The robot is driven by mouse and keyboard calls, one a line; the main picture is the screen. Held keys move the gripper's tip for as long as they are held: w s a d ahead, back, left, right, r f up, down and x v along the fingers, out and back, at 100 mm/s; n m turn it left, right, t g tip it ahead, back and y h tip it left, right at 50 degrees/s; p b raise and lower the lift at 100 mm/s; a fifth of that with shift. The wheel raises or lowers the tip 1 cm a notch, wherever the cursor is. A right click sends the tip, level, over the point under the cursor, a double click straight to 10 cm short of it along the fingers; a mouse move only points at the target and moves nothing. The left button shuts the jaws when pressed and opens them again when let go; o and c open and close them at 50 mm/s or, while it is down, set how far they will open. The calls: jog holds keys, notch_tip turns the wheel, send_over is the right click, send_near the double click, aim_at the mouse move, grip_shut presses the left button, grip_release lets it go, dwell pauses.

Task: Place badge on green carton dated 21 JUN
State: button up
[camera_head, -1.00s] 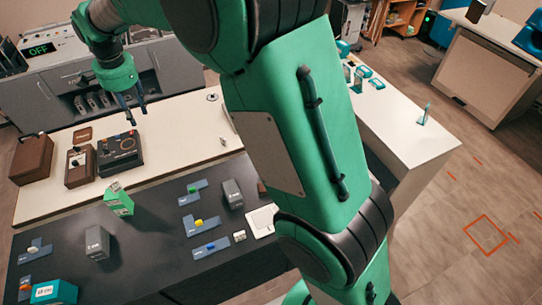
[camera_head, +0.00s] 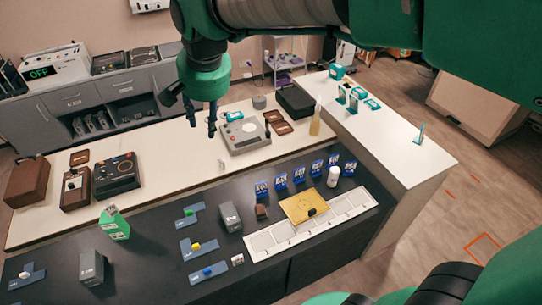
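A green carton (camera_head: 115,226) with a pale label stands upright on the dark counter at the left; its date is too small to read. I cannot tell for certain which small item is the badge. Several small blue tags (camera_head: 299,175) stand in a row on the dark counter, with marks too small to read. My gripper (camera_head: 202,126) is open, pointing down, with nothing visible between its fingers. It appears above the pale counter, apart from the carton, which is lower and to the left.
Grey boxes (camera_head: 230,217) and blue holders with coloured pieces (camera_head: 196,247) stand on the dark counter. Dark devices (camera_head: 117,176) and a grey device (camera_head: 244,136) occupy the pale counter.

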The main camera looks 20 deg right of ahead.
jog(key=s+d+f+n, duration=0.1)
jog(key=s+d, duration=0.2)
jog(key=s, duration=0.4)
jog(key=s+d+f+n+t, duration=0.1)
jog(key=s+d+f+n, duration=0.1)
jog(key=s+d, duration=0.2)
jog(key=s+d+f+n, duration=0.1)
jog(key=s+d, duration=0.2)
jog(key=s, duration=0.8)
jog(key=shift+d+f+n+t+h, duration=0.25)
jog(key=shift+d+n+t+h, duration=0.05)
jog(key=shift+t+h, duration=0.1)
jog(key=shift+s+f, duration=0.1)
notch_tip(320, 180, down, 12)
jog(key=b, duration=1.2)
jog(key=shift+o, duration=0.6)
